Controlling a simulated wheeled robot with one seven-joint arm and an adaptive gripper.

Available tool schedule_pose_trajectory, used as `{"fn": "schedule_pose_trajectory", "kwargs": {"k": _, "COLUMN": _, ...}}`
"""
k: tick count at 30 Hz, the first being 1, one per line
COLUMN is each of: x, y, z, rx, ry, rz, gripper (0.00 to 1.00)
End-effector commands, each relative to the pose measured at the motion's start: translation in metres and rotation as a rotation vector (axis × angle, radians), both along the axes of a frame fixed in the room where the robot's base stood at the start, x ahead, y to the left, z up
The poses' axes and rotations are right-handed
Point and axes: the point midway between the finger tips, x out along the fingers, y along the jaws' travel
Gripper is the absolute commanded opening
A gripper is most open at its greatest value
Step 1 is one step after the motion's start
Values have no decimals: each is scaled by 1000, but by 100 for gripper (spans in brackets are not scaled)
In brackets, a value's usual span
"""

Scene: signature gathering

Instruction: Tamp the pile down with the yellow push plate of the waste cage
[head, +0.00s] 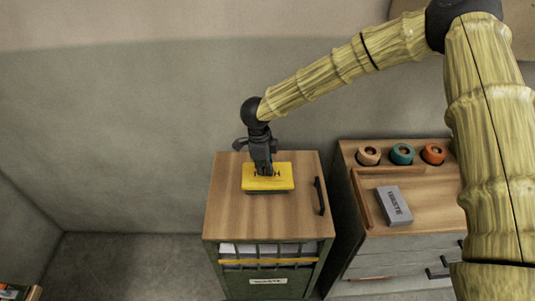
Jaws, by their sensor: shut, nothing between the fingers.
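The waste cage (222,213) is a box with a wooden top, dark green bars on its front and a label reading "WASTE". The yellow push plate (285,183) sits on or just above the middle of the top, seen from above. My gripper (266,173) points down over the plate, shut, with its fingertips at or just above the plate's surface; whether they touch cannot be told. Pale material (268,248) shows behind the front bars. The rest of the pile is hidden under the top.
A wooden-topped drawer cabinet (435,202) stands close to the right. It carries a grey block marked "WASTE" (394,206) and three round rolls, tan (369,155), teal (402,154) and orange (433,153). A dark handle (319,196) rises at the cage top's right.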

Motion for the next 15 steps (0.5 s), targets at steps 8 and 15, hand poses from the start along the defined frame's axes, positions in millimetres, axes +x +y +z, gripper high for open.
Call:
{"fn": "schedule_pose_trajectory", "kwargs": {"k": 8, "x": -1, "y": -1, "z": -29, "rx": -2, "ry": 3, "rz": -1, "gripper": 0}}
{"fn": "schedule_pose_trajectory", "kwargs": {"k": 15, "x": -1, "y": -1, "z": -40, "rx": -2, "ry": 1, "rz": -1, "gripper": 0}}
